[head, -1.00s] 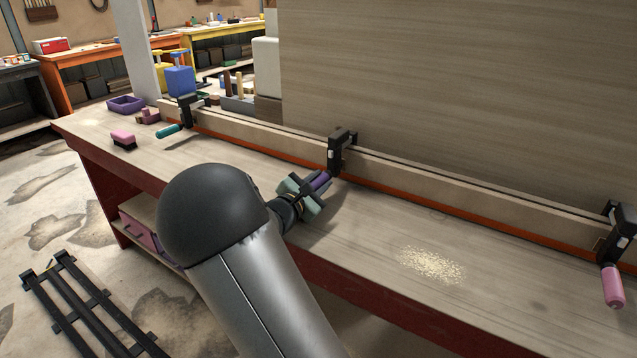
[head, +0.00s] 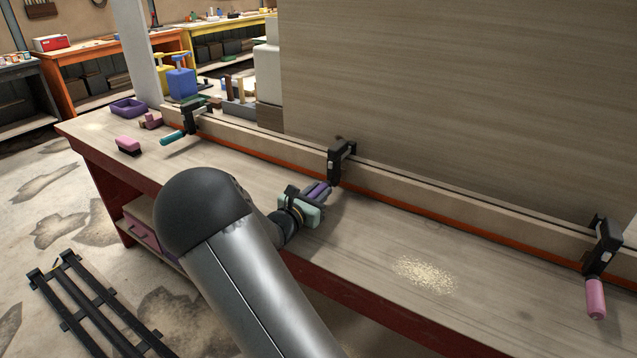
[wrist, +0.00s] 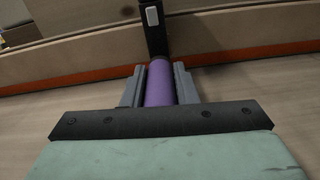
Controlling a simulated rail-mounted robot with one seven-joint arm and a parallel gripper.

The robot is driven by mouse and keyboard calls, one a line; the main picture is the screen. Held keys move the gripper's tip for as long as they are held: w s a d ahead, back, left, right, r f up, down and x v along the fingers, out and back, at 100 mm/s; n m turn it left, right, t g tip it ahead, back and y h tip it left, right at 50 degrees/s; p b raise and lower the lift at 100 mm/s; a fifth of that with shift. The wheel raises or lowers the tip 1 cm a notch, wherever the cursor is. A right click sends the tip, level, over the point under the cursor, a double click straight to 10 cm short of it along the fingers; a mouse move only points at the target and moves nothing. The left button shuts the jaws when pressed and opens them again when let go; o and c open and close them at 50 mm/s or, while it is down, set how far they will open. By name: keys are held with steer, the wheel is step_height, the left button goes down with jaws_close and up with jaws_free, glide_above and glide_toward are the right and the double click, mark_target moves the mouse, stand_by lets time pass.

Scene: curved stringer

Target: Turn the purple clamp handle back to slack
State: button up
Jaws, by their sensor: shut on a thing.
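The purple clamp handle (head: 318,192) sticks out from the middle black clamp (head: 338,163), toward the bench front. My gripper (head: 316,190) is around it from the front, at the middle of the bench. In the wrist view the purple handle (wrist: 160,84) lies between the two grey fingers of my gripper (wrist: 160,86), one on each side. The fingers are shut on it. The black clamp body (wrist: 154,30) stands straight ahead at the handle's far end. The clamp sits on the pale curved strip (head: 420,182) with the orange-red line below it.
A teal-handled clamp (head: 172,137) is at the left and a pink-handled clamp (head: 596,297) at the right. A pink brush (head: 128,144) and a purple tray (head: 128,107) lie at the bench's left end. Sawdust (head: 425,273) lies right of my gripper. A tall wooden panel (head: 450,90) rises behind.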

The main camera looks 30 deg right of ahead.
steer(key=n+p, duration=0.3)
steer(key=shift+r, duration=0.15)
steer(key=shift+f+n+p, duration=0.2)
steer(key=shift+n+p, duration=1)
steer(key=shift+p, duration=0.1)
steer(key=shift+f, duration=0.1)
steer(key=o, duration=1)
steer(key=shift+a, duration=0.1)
steer(key=v, duration=1.7)
steer(key=shift+a+b, duration=0.15)
steer(key=shift+b, duration=0.3)
